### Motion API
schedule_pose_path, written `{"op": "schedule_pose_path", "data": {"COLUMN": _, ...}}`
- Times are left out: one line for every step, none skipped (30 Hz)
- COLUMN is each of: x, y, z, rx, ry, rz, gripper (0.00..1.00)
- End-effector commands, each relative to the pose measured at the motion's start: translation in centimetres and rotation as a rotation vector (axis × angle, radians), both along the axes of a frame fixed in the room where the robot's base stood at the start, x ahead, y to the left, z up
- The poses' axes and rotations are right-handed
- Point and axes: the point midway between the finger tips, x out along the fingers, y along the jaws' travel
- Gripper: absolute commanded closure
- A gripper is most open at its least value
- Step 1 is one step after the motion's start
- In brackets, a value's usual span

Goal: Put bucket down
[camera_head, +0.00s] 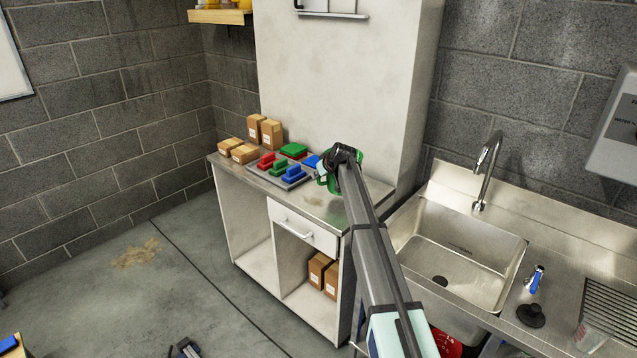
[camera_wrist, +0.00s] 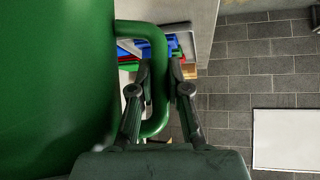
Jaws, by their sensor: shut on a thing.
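The green bucket (camera_head: 331,184) is above or on the right part of the metal counter (camera_head: 318,207) in the head view. My arm and gripper (camera_head: 342,156) hide much of it. In the wrist view the bucket's rounded green wall (camera_wrist: 55,90) fills the left side. Its green loop handle (camera_wrist: 158,112) runs between the two fingers of my gripper (camera_wrist: 162,75), which is shut on it. I cannot tell whether the bucket's base touches the counter.
Red, green and blue pieces (camera_head: 278,168) lie on a tray left of the bucket. Small cardboard boxes (camera_head: 271,133) stand at the back left. A sink (camera_head: 460,255) with a tap (camera_head: 487,170) is to the right. The counter's front strip looks clear.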

Motion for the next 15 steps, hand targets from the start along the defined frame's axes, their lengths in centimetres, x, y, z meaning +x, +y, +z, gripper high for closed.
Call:
{"op": "schedule_pose_path", "data": {"x": 0.0, "y": 0.0, "z": -0.2, "rx": -0.001, "ry": 0.0, "rz": 0.001, "gripper": 1.0}}
{"op": "schedule_pose_path", "data": {"x": 0.0, "y": 0.0, "z": -0.3, "rx": -0.001, "ry": 0.0, "rz": 0.001, "gripper": 1.0}}
{"op": "schedule_pose_path", "data": {"x": 0.0, "y": 0.0, "z": -0.5, "rx": -0.001, "ry": 0.0, "rz": 0.001, "gripper": 1.0}}
{"op": "schedule_pose_path", "data": {"x": 0.0, "y": 0.0, "z": -0.6, "rx": -0.001, "ry": 0.0, "rz": 0.001, "gripper": 1.0}}
{"op": "schedule_pose_path", "data": {"x": 0.0, "y": 0.0, "z": -0.8, "rx": -0.001, "ry": 0.0, "rz": 0.001, "gripper": 1.0}}
{"op": "schedule_pose_path", "data": {"x": 0.0, "y": 0.0, "z": -1.1, "rx": 0.0, "ry": 0.0, "rz": 0.001, "gripper": 1.0}}
{"op": "schedule_pose_path", "data": {"x": 0.0, "y": 0.0, "z": -1.4, "rx": 0.0, "ry": 0.001, "rz": 0.001, "gripper": 1.0}}
{"op": "schedule_pose_path", "data": {"x": 0.0, "y": 0.0, "z": -1.8, "rx": 0.0, "ry": 0.001, "rz": 0.001, "gripper": 1.0}}
{"op": "schedule_pose_path", "data": {"x": 0.0, "y": 0.0, "z": -2.4, "rx": 0.001, "ry": 0.002, "rz": 0.0, "gripper": 1.0}}
{"op": "schedule_pose_path", "data": {"x": 0.0, "y": 0.0, "z": -2.8, "rx": 0.001, "ry": 0.002, "rz": 0.0, "gripper": 1.0}}
{"op": "schedule_pose_path", "data": {"x": 0.0, "y": 0.0, "z": -3.2, "rx": 0.001, "ry": 0.002, "rz": 0.0, "gripper": 1.0}}
{"op": "schedule_pose_path", "data": {"x": 0.0, "y": 0.0, "z": -3.7, "rx": 0.001, "ry": 0.002, "rz": 0.0, "gripper": 1.0}}
{"op": "schedule_pose_path", "data": {"x": 0.0, "y": 0.0, "z": -4.1, "rx": 0.001, "ry": 0.002, "rz": 0.0, "gripper": 1.0}}
{"op": "schedule_pose_path", "data": {"x": 0.0, "y": 0.0, "z": -4.4, "rx": 0.001, "ry": 0.0, "rz": -0.001, "gripper": 1.0}}
{"op": "schedule_pose_path", "data": {"x": 0.0, "y": 0.0, "z": -4.6, "rx": 0.0, "ry": 0.0, "rz": 0.0, "gripper": 1.0}}
